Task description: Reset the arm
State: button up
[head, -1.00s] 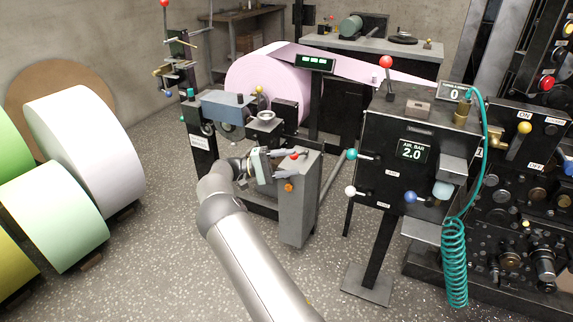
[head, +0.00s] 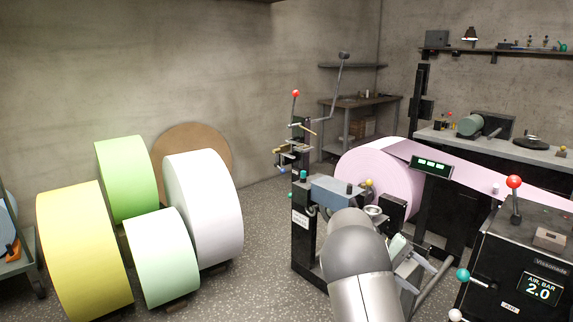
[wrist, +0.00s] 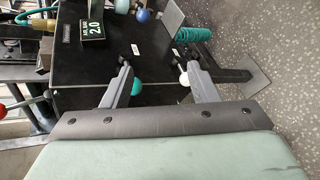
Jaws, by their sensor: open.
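My arm rises from the bottom of the head view, with its rounded grey joint in front of the roll stand. My gripper (wrist: 159,68) is open and empty in the wrist view, its two grey fingers well apart. In the head view my gripper (head: 415,265) shows only partly, just right of the arm. The black control panel (wrist: 90,65) with the "2.0" display lies beyond the fingers. A teal knob (wrist: 137,86) shows by the left finger and a white knob (wrist: 184,79) by the right one. I cannot tell any contact with them.
A pink roll (head: 375,178) is mounted on the stand behind my arm. Yellow (head: 85,250), green (head: 128,180), pale green (head: 160,257) and white (head: 205,210) rolls stand at left. The control panel (head: 520,260) is close at right. Open floor lies between the rolls and the stand.

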jog(key=s+a+r+n+t+y+p, duration=0.1)
jog(key=s+a+r+t+y+p, duration=0.1)
jog(key=s+a, duration=0.4)
jog(key=s+a+r+t+y+p, duration=0.3)
jog(key=s+a+y, duration=0.2)
jog(key=s, duration=0.8)
jog(key=s+a+r+n+t+y+p, duration=0.1)
jog(key=s+a+r+t+y+p, duration=0.1)
jog(key=s+a, duration=0.7)
jog(key=shift+s+r+n+y+p, duration=0.3)
jog(key=shift+s+r+y+p, duration=0.2)
jog(key=shift+s+r+y, duration=0.4)
jog(key=shift+w+f, duration=0.15)
jog(key=shift+f, duration=0.15)
notch_tip(320, 180, down, 15)
jog(key=b, duration=1.4)
jog(key=shift+d, duration=0.45)
